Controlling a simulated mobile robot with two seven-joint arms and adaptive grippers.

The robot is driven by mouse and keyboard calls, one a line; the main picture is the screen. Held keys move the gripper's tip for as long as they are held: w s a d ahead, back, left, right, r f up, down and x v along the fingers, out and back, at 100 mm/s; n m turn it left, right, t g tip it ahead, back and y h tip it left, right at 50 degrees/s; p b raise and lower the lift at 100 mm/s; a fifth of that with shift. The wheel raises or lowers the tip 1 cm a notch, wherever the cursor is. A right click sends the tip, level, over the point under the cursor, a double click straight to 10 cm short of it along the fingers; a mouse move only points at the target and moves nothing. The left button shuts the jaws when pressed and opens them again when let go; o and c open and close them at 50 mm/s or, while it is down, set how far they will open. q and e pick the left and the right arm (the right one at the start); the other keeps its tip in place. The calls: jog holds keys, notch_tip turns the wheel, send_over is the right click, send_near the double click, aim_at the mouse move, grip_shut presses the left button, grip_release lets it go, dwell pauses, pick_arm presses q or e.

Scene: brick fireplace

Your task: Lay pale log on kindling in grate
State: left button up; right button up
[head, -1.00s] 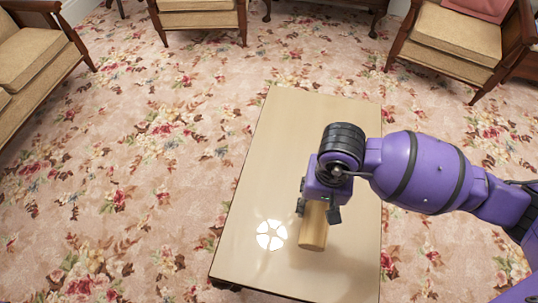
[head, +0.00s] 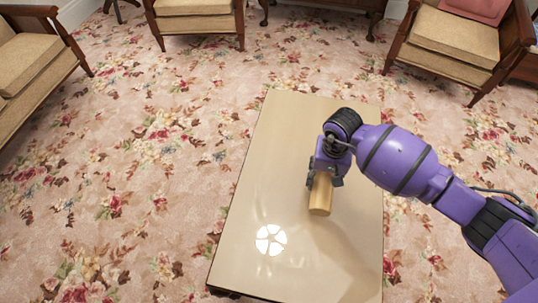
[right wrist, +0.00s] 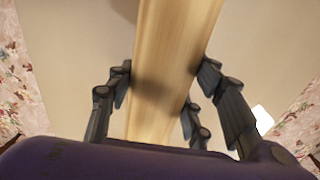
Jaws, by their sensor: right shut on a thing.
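The pale log (head: 321,196) is in my right gripper (head: 324,180) over the table in the head view. The gripper is shut on it, and one end of the log sticks out toward the bottom of the picture. In the right wrist view the log (right wrist: 175,45) runs up between the fingers of my right gripper (right wrist: 165,95), which stand on both sides of it. The log appears raised above the tabletop, though the exact height is hard to tell. My left gripper, the grate and the kindling are not in view.
A low pale table (head: 285,135) lies under the right arm, bare apart from a bright light reflection. Floral carpet (head: 120,190) surrounds it, with open floor to the left. Cushioned wooden chairs (head: 445,40) stand along the far side, and another seat (head: 30,60) is at the left.

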jog(key=shift+s+f, duration=0.15)
jog(key=shift+f, duration=1.05)
jog(key=shift+f, duration=0.2)
jog(key=o, duration=1.5)
jog(key=shift+r, duration=0.1)
